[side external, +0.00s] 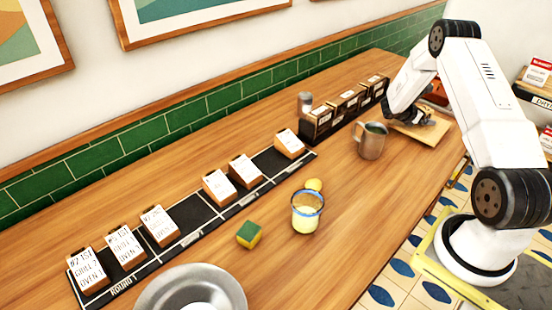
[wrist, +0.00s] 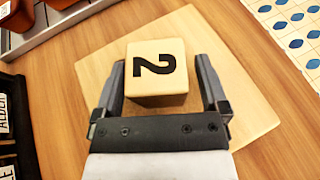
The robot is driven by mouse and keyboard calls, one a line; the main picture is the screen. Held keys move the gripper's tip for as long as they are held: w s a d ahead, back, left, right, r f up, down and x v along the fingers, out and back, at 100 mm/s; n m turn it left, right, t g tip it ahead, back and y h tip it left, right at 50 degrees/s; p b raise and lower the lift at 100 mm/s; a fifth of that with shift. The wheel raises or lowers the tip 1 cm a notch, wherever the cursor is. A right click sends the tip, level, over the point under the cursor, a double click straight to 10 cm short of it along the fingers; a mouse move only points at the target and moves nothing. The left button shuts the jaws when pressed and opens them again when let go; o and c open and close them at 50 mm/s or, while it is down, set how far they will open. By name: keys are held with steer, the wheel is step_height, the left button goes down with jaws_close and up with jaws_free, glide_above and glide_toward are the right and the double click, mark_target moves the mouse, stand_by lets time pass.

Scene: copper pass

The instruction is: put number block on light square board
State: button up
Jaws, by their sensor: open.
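The number block (wrist: 156,72) is a pale wooden cube with a black 2 on its top face. In the wrist view it is over the light square board (wrist: 235,110), seemingly resting on it. My gripper (wrist: 160,72) is open, with one finger on each side of the block and a small gap visible at each side. In the side external view my gripper (side external: 412,118) is low over the board (side external: 432,134) at the counter's far right end. The block is hidden there behind my gripper.
A metal mug (side external: 371,141) stands just left of the board. A dark rack of boxes (side external: 318,124) is behind it. A glass (side external: 307,212), a green and yellow sponge (side external: 249,234), a metal bowl (side external: 190,292) and a long black ticket tray (side external: 195,212) occupy the counter further left.

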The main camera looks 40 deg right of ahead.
steer(key=shift+r, duration=0.1)
steer(key=shift+w+a+r, duration=0.1)
steer(key=shift+a, duration=0.05)
steer(key=v, duration=1.1)
steer(key=shift+w+a, duration=0.15)
steer(key=shift+a, duration=0.1)
